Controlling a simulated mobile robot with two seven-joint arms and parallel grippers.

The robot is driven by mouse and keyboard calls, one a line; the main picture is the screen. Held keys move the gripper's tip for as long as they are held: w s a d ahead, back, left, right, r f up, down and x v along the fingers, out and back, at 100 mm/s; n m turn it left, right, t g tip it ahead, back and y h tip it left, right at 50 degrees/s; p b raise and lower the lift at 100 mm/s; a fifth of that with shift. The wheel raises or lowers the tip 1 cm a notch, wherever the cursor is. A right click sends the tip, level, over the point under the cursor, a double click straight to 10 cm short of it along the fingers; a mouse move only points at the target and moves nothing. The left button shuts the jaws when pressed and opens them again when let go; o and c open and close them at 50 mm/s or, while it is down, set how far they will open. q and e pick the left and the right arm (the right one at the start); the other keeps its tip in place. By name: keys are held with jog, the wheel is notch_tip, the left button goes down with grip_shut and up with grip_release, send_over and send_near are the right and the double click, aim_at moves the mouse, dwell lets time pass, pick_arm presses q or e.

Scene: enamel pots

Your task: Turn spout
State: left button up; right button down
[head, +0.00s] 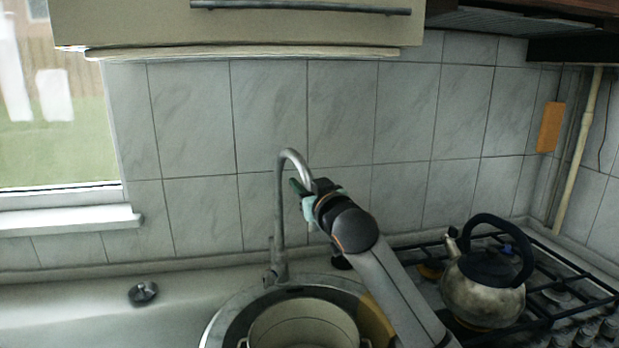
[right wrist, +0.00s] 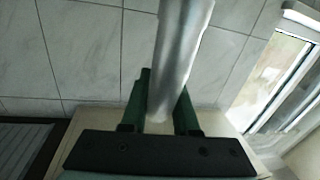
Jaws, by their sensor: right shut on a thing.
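The faucet spout (head: 281,190) is a tall grey metal gooseneck that rises from the back of the sink and curves over to the right. My right gripper (head: 304,190) is at the downturned end of the spout and is shut on it. In the right wrist view the spout (right wrist: 182,55) runs between the two green fingers of the right gripper (right wrist: 162,105). The spout's tip is hidden by the gripper in the head view. My left gripper is not in view.
A round sink (head: 222,319) with a cream enamel pot (head: 302,322) in it lies below the spout. A kettle (head: 483,290) stands on the gas stove (head: 560,262) at the right. A cabinet (head: 250,28) hangs above. The counter (head: 70,310) at the left is mostly clear.

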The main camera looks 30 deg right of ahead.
jog(key=shift+w+a+f+m+g+h, duration=0.1)
jog(key=shift+w+a+m+g+h, duration=0.1)
jog(key=shift+a+m+h, duration=0.4)
jog(key=shift+w+a+f+m+g+h, duration=0.15)
jog(key=shift+a+m+h, duration=0.25)
jog(key=shift+a+h, duration=0.4)
jog(key=shift+s+d+r, duration=0.1)
jog(key=c, duration=0.7)
grip_release()
jog(key=b+v, duration=0.1)
jog(key=v, duration=1.1)
jog(key=shift+s, duration=0.15)
